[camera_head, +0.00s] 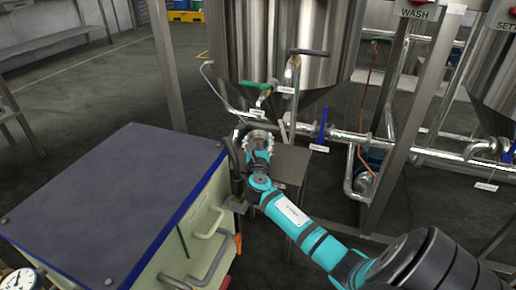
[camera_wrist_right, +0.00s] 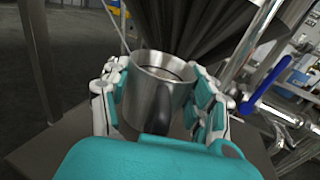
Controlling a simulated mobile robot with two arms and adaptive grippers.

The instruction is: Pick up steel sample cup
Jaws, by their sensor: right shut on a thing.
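The steel sample cup (camera_wrist_right: 158,90) is upright between the fingers of my right gripper (camera_wrist_right: 160,100) in the right wrist view. The fingers press on both its sides, and its dark handle faces my wrist. In the head view the cup (camera_head: 258,137) shows as a small shiny rim at the end of my teal right arm, with the right gripper (camera_head: 258,147) around it. Cup and gripper are over or on a small steel stand (camera_head: 292,165); I cannot tell whether the cup's base touches it. My left gripper is not in view.
A large steel tank (camera_head: 285,45) with a green-handled valve (camera_head: 258,86) is just behind the cup. A blue-handled valve (camera_head: 322,125) and pipes run to the right. A grey-topped cabinet (camera_head: 110,195) with handles fills the left.

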